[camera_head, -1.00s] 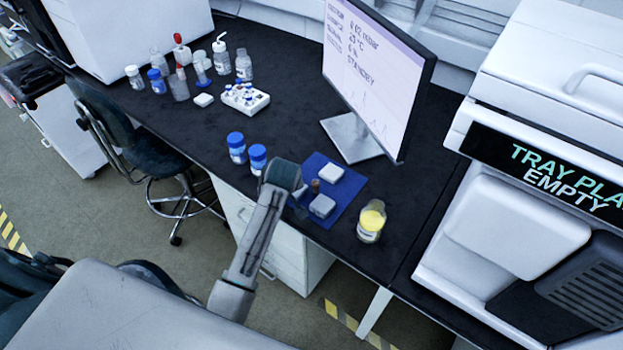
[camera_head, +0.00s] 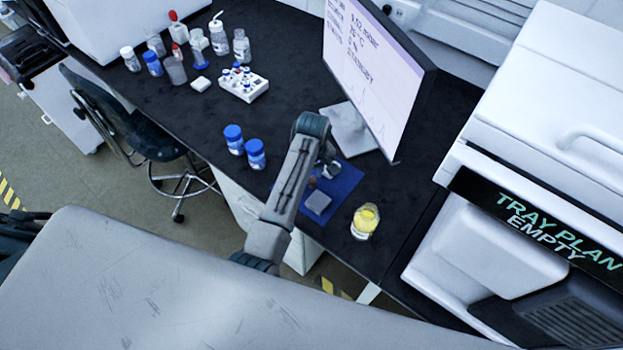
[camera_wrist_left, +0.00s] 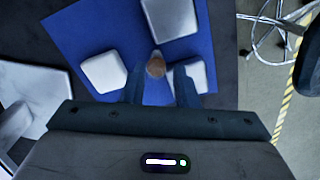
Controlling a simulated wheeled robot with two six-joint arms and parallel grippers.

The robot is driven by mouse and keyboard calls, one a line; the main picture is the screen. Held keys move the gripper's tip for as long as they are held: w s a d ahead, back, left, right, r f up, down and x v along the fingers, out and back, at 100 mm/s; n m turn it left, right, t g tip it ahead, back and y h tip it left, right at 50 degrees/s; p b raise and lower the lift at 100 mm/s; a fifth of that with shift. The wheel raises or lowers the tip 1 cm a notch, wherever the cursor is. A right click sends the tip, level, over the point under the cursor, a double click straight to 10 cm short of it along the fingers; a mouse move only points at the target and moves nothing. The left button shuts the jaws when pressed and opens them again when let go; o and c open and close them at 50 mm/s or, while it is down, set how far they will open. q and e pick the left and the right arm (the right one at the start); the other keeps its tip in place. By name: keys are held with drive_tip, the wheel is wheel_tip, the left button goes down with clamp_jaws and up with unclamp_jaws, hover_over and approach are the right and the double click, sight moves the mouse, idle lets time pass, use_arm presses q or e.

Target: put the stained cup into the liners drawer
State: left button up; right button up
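A small brown-stained cup (camera_head: 312,182) stands on the blue mat (camera_head: 345,184) on the black bench. In the left wrist view the cup (camera_wrist_left: 156,66) shows between the fingertips of my left gripper (camera_wrist_left: 163,76), which is open. I cannot tell whether the fingers touch it. In the head view my left gripper (camera_head: 328,170) hangs over the mat, partly hidden by its arm. A white drawer unit (camera_head: 238,206) stands under the bench, largely hidden behind my left arm; I cannot make out which drawer holds liners. My right gripper is not in view.
Pale square blocks lie on the mat, one (camera_head: 317,203) near the cup. A beaker of yellow liquid (camera_head: 365,221) stands to the right, two blue-capped bottles (camera_head: 245,147) to the left. A monitor (camera_head: 375,75) stands close behind. Bench between bottles and vial rack (camera_head: 243,86) is clear.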

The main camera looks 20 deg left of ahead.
use_arm(q)
drive_tip(key=f, duration=0.1)
drive_tip(key=f+p, duration=0.1)
drive_tip(key=f, duration=0.1)
drive_tip(key=w+f+p, duration=0.1)
drive_tip(key=f, duration=0.1)
drive_tip(key=shift+a+f, duration=0.1)
drive_tip(key=shift+a, duration=0.15)
drive_tip(key=shift+f, duration=0.5)
clamp_jaws()
